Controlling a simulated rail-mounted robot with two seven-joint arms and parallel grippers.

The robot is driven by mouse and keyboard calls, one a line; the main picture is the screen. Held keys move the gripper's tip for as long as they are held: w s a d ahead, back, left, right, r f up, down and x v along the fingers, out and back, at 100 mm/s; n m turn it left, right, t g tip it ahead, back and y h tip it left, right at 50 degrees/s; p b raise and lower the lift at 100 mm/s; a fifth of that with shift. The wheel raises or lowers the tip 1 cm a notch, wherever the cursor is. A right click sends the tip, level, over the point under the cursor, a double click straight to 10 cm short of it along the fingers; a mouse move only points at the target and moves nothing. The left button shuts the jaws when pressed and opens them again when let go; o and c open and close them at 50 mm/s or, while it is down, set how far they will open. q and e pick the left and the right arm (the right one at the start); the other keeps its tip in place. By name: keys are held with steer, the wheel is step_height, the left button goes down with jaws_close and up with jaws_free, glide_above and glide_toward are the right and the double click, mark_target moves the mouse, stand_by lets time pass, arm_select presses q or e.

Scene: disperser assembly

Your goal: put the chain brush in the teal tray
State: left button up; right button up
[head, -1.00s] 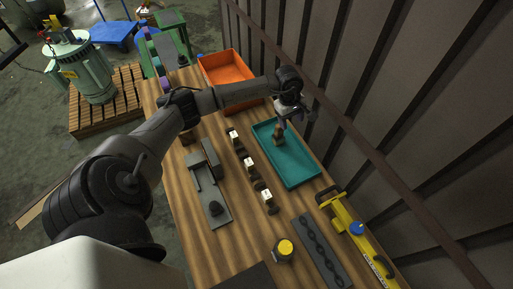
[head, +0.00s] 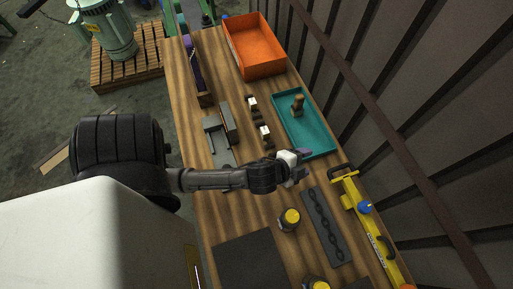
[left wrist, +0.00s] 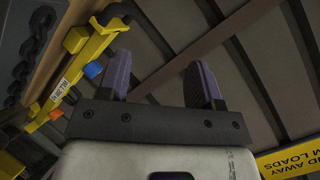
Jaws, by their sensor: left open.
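The teal tray (head: 317,139) lies on the right side of the wooden table. A small brown object, which looks like the chain brush (head: 298,104), stands inside the tray towards its far end. Its finer detail is too small to tell. My left gripper (head: 303,156) is by the tray's near end, apart from the brush. In the left wrist view its two purple fingers (left wrist: 161,82) are spread with nothing between them. My right gripper is not in view.
An orange bin (head: 257,68) stands beyond the tray. A dark board with a chain (head: 322,226), a yellow tool (head: 362,212) and a yellow-topped jar (head: 289,219) are nearer. Small blocks (head: 264,132) stand left of the tray. A ribbed wall is at right.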

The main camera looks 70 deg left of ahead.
arm_select(q)
steer(key=s+d+f+n+g+h, duration=0.1)
steer(key=s+d+f+n+g, duration=0.1)
steer(key=s, duration=0.6)
steer(key=s+d+f+n+g+h, duration=0.1)
steer(key=s+d+f+n+g, duration=0.2)
steer(key=s+g, duration=0.4)
steer(key=shift+s+n+h, duration=0.4)
steer(key=shift+s+n, duration=0.3)
steer(key=shift+n, duration=0.2)
steer(key=shift+s+f, duration=0.1)
